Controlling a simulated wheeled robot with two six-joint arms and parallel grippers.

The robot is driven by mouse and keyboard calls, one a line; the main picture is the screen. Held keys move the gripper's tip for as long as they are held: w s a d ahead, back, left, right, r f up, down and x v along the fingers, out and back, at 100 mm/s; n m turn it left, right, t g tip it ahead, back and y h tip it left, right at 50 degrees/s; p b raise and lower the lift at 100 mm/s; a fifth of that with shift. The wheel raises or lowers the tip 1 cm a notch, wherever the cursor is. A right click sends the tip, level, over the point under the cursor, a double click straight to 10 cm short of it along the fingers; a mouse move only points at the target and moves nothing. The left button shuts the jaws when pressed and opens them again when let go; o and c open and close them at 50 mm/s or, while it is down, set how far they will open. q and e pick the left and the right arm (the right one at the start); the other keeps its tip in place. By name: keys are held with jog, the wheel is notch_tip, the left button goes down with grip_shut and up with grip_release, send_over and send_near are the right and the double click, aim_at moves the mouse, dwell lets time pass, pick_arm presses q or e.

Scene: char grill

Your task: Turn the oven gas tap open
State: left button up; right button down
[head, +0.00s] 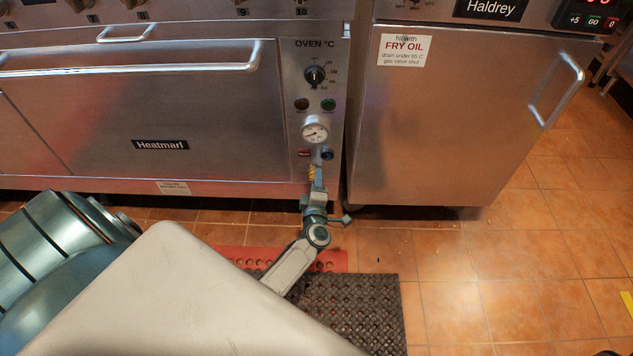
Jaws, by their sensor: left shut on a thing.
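The oven (222,90) fills the upper left of the head view, with its control panel on the right side. A small yellow part (311,173), which looks like the gas tap's handle, shows low on this panel, below the pressure gauge (315,133). My left gripper (318,184) reaches up to it from below and is shut on it. The fingers cover most of the tap, so its exact angle cannot be told. My right gripper is not in view.
The fryer cabinet (430,130) with a vertical handle (556,90) stands right of the oven, across a narrow gap. A red mat (235,255) and a dark mat (375,300) lie on the tiled floor. The floor at right is mostly clear.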

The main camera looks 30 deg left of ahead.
pick_arm(q)
jog(key=shift+n, duration=1)
jog(key=o, duration=1)
jog(key=shift+c, duration=0.2)
jog(key=p+v, duration=0.2)
jog(key=v, duration=0.8)
jog(key=shift+s+d, duration=0.3)
